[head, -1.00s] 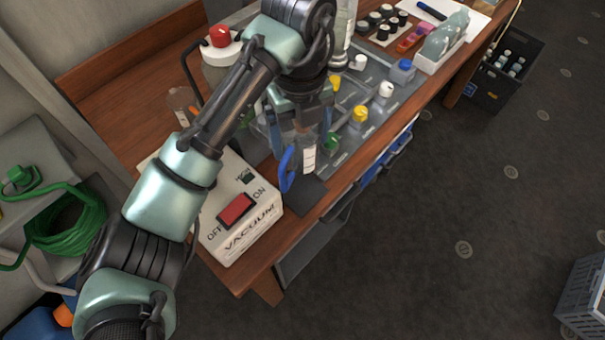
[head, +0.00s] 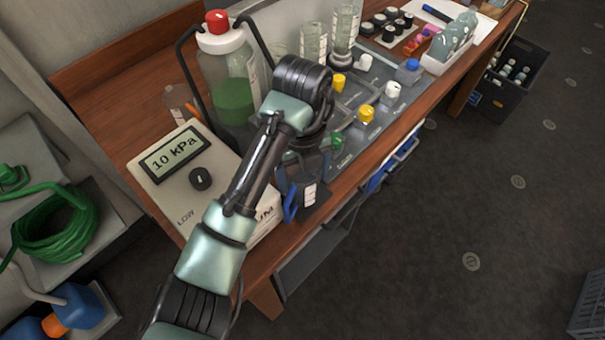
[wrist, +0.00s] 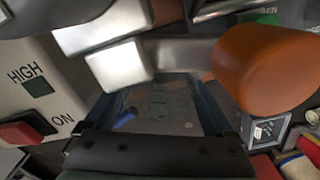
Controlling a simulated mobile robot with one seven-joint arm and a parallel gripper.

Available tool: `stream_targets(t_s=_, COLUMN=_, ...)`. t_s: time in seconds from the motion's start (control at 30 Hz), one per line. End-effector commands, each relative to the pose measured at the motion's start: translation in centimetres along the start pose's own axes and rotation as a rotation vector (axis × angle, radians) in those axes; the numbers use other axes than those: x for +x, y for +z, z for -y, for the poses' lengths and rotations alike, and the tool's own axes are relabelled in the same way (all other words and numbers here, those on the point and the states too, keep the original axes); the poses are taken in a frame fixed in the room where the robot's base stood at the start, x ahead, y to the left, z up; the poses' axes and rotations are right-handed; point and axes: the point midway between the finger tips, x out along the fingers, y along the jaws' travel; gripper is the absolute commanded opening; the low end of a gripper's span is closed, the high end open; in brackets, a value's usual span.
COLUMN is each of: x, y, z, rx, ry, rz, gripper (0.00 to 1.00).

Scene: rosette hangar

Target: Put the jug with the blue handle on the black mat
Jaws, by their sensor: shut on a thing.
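The clear jug (head: 308,194) with a white label and a blue handle (head: 290,205) is at the front edge of the bench. My gripper (head: 304,170) points down from above and is shut on the jug, one finger on each side. In the wrist view the jug (wrist: 165,105) shows between the two fingers, with a bit of blue at its left. The jug looks upright. The black mat (head: 320,208) is under it in the picture, largely covered by it. I cannot tell whether the jug's base touches the mat.
The vacuum box (head: 150,190) stands close left of the jug. A red-capped bottle (head: 225,75) with green contents stands behind. A grey tray with coloured valves (head: 366,114) lies to the right. The bench's front edge (head: 350,185) is close by.

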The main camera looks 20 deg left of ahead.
Motion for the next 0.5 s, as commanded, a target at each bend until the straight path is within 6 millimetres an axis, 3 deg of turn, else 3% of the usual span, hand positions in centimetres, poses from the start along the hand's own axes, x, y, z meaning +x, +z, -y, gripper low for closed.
stream_targets(t_s=0.17, x=0.32, y=-0.01, z=0.01, rx=0.0, ry=0.0, rz=0.0, gripper=0.31)
stream_targets(t_s=0.2, x=0.25, y=-0.01, z=0.01, rx=0.0, ry=0.0, rz=0.0, gripper=0.94)
stream_targets(t_s=0.23, x=0.23, y=-0.01, z=0.01, rx=0.0, ry=0.0, rz=0.0, gripper=0.99)
stream_targets(t_s=0.5, x=0.02, y=0.0, z=0.01, rx=0.0, ry=0.0, rz=0.0, gripper=1.0)
